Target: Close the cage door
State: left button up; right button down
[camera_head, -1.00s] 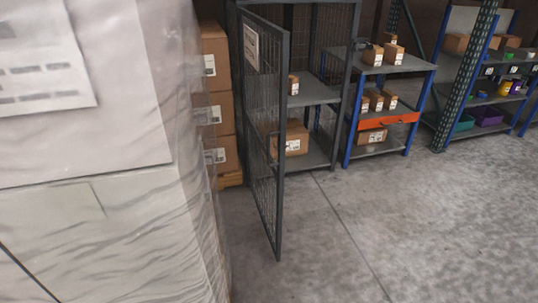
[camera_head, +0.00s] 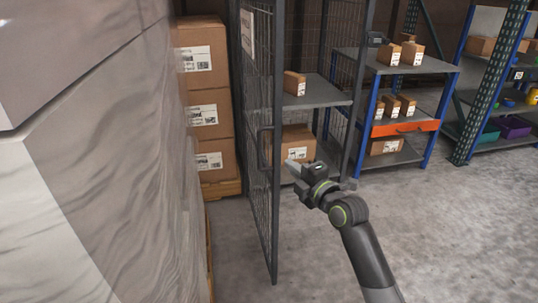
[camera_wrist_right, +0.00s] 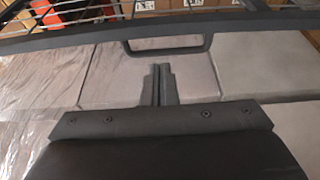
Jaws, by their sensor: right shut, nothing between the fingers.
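The cage door (camera_head: 262,215) is a dark grey mesh panel that stands open, swung out toward me and seen nearly edge-on. Its bar handle (camera_head: 264,150) is at mid height near the free edge. My right gripper (camera_head: 290,165) is shut and empty, just right of that edge at about handle height. In the right wrist view the shut fingers (camera_wrist_right: 162,72) point at the handle (camera_wrist_right: 168,52), with a small gap showing. The cage (camera_head: 325,95) behind holds a shelf with a small box (camera_head: 294,84) and a larger box below (camera_head: 297,144). My left gripper is not in view.
A wrapped pallet load (camera_head: 110,170) stands close on the left. Stacked cartons (camera_head: 205,115) stand behind it, left of the door. A blue-framed shelf unit (camera_head: 426,158) with an orange drawer stands right of the cage. The floor (camera_head: 460,235) at the right is clear.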

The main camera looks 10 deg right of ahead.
aim_at(274, 152)
jog(key=x, duration=0.9)
jog(key=shift+w+f, duration=0.1)
jog(key=shift+b, duration=0.3)
